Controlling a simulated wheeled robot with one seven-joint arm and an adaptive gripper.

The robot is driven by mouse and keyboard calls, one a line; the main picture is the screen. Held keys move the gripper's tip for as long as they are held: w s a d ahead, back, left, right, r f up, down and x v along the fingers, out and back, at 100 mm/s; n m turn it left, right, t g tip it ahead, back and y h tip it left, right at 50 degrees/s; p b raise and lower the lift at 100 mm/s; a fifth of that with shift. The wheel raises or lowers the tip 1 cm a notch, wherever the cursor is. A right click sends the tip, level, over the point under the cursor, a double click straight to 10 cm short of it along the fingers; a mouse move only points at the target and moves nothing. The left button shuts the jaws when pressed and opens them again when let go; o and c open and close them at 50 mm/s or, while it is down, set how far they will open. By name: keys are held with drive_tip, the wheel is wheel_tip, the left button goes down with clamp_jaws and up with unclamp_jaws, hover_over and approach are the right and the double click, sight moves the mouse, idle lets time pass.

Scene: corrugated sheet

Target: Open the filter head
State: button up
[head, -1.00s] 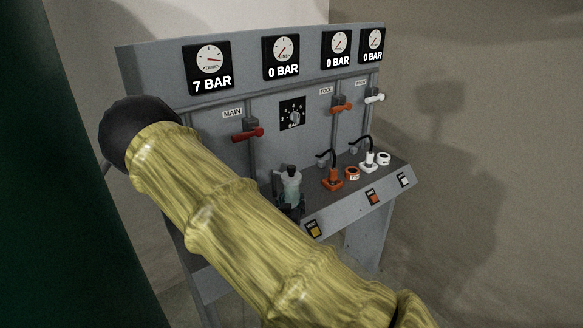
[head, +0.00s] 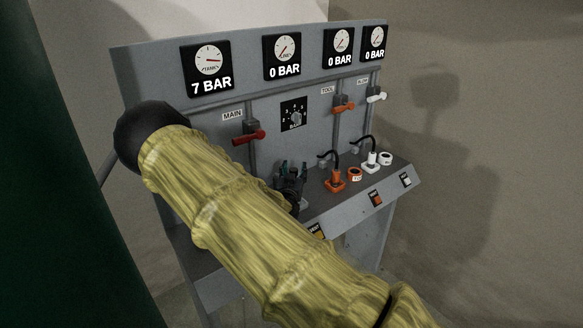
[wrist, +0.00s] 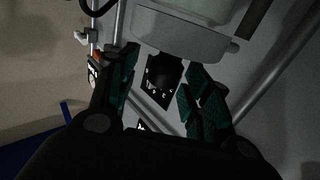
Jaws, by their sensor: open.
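My gripper (head: 293,170) is open in front of the panel's lower middle, with its two fingers pointing up in the head view. The filter is hidden behind my gripper in that view. In the wrist view, the open green-padded fingers (wrist: 163,62) stand apart with nothing gripped. A pale grey rounded body (wrist: 185,40) lies at the top of that view, near the fingertips; it may be the filter head, but I cannot tell, nor whether the fingers touch it. The numbered dial (head: 294,115) is on the panel above my gripper; it also shows between the fingers in the wrist view (wrist: 160,82).
The red MAIN handle (head: 249,137) sticks out left of the dial. The orange handle (head: 344,106) and white handle (head: 376,97) are to the right. An orange plug (head: 336,180) and a white plug (head: 371,159) stand on the ledge (head: 345,211). The leftmost gauge (head: 208,65) reads 7 BAR.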

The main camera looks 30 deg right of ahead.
drive_tip(key=shift+w+d, duration=0.35)
drive_tip(key=shift+a, duration=0.1)
drive_tip(key=shift+a, duration=0.1)
drive_tip(key=shift+c, duration=1.2)
clamp_jaws()
